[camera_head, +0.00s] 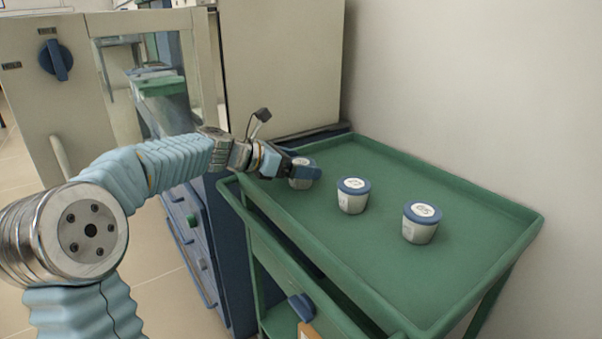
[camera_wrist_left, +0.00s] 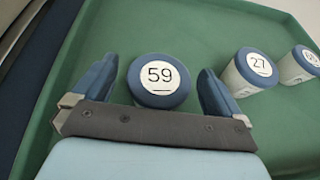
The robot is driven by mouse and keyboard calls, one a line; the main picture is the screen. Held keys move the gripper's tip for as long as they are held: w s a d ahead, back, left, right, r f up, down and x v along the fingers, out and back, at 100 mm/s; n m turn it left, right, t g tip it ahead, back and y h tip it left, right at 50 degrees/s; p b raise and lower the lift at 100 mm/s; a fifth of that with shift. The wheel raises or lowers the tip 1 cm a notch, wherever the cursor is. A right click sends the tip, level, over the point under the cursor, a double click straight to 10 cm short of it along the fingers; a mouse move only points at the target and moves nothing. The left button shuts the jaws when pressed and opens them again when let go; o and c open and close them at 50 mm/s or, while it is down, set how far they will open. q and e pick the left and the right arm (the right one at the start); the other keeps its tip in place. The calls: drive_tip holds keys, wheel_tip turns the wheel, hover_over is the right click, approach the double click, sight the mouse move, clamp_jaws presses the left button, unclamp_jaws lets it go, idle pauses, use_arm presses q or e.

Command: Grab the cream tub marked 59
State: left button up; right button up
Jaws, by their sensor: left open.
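The tub marked 59 (camera_wrist_left: 158,82) has a blue lid with a white label and stands on the green cart top. In the left wrist view it sits between the two blue fingers of my open left gripper (camera_wrist_left: 158,92), with a gap on each side. In the head view the same tub (camera_head: 301,183) is at the far left of the row, partly hidden by my left gripper (camera_head: 303,170). My right gripper does not show in either view.
A tub marked 27 (camera_wrist_left: 257,68) stands beside it, the middle one in the head view (camera_head: 352,203). A third tub (camera_head: 421,232) stands further right. The green cart (camera_head: 470,200) has a raised rim. A beige furnace (camera_head: 280,70) stands behind, and a wall runs along the right.

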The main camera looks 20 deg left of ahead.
use_arm(q)
drive_tip(key=x, duration=0.3)
drive_tip(key=c, duration=1.1)
